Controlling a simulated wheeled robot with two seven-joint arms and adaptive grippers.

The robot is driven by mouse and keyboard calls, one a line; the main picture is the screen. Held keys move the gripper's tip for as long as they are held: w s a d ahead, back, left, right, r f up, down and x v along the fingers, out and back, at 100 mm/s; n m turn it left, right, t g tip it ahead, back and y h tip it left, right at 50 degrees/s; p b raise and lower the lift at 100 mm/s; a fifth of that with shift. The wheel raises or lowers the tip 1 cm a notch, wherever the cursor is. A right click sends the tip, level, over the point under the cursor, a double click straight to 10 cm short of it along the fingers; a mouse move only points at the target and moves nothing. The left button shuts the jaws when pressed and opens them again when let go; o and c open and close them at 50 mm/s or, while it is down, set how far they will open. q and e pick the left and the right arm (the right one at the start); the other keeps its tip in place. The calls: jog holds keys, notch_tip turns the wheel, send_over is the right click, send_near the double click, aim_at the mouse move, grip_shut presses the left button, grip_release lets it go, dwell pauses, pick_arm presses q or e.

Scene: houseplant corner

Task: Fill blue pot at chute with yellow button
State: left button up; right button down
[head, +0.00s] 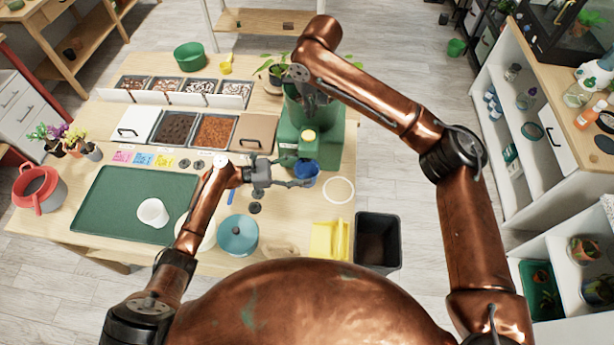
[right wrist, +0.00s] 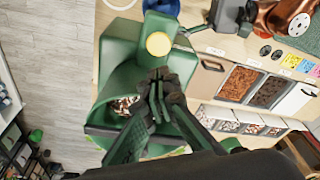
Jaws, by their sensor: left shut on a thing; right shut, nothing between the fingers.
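The blue pot (head: 307,172) is at the front of the green chute machine (head: 327,152), below the yellow button (head: 309,135). My left gripper (head: 304,179) is shut on the pot. In the right wrist view the pot (right wrist: 163,6) shows only partly at the top edge. My right gripper (right wrist: 158,76) is shut and empty over the machine. Its fingertips are close to the yellow button (right wrist: 158,44) in that view; whether they touch it I cannot tell. The inside of the pot is too small to make out.
A white ring (head: 338,190) lies right of the pot. Soil trays (head: 215,131) lie behind.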

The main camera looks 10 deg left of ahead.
aim_at(309, 134)
jog(key=shift+a+f, duration=0.1)
jog(key=shift+f, duration=3.1)
jog(key=shift+s+f, duration=0.1)
jog(key=shift+f, duration=1.55)
dwell(3.1)
